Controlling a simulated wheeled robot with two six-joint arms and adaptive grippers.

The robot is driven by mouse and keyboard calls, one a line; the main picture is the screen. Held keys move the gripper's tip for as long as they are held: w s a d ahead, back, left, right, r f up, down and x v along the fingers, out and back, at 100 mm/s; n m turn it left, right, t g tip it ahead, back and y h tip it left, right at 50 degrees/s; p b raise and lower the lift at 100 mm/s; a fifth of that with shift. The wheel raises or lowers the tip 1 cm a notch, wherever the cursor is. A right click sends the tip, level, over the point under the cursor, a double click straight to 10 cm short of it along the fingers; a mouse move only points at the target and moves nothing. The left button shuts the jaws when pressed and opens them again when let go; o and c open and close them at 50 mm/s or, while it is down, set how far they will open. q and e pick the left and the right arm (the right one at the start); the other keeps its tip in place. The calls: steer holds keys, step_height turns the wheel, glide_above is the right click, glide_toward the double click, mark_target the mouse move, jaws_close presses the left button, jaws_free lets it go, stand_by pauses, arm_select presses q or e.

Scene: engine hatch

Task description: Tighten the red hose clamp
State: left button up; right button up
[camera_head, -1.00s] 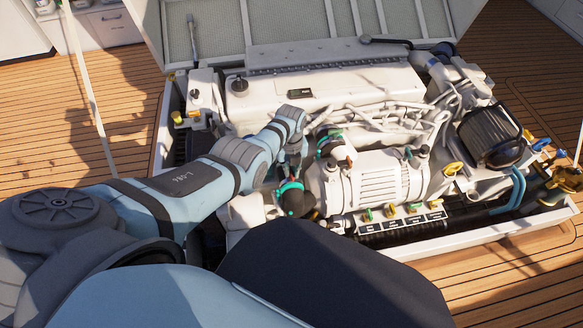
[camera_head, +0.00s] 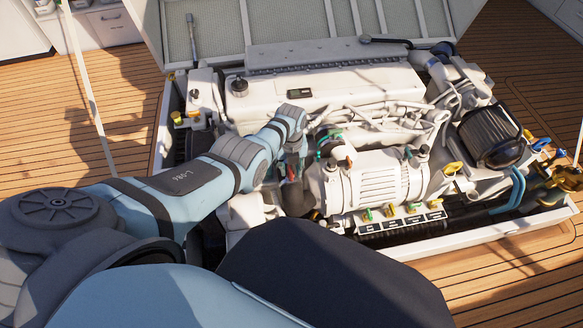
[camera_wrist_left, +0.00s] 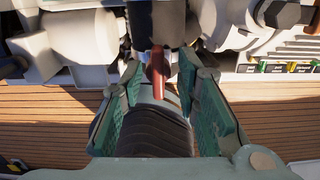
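The red clamp part (camera_wrist_left: 157,72) shows in the left wrist view as a short red bar above a dark ribbed hose (camera_wrist_left: 150,135). In the head view a small spot of red (camera_head: 291,172) shows at my left wrist, above the black hose (camera_head: 295,200). My left gripper (camera_wrist_left: 159,80) is open, with one green-padded finger on each side of the red bar and the hose. Gaps show between the bar and both pads. In the head view the fingers are mostly hidden by my own wrist. My right gripper is not in view.
The white engine (camera_head: 385,180) fills the hatch to the right of the hose, with pipes and a black round filter (camera_head: 490,137) beyond. A labelled strip with coloured handles (camera_head: 400,220) runs along its front. Wooden deck (camera_head: 490,265) surrounds the hatch.

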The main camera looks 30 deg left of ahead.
mark_target(291, 170)
arm_select(q)
step_height(291, 170, up, 12)
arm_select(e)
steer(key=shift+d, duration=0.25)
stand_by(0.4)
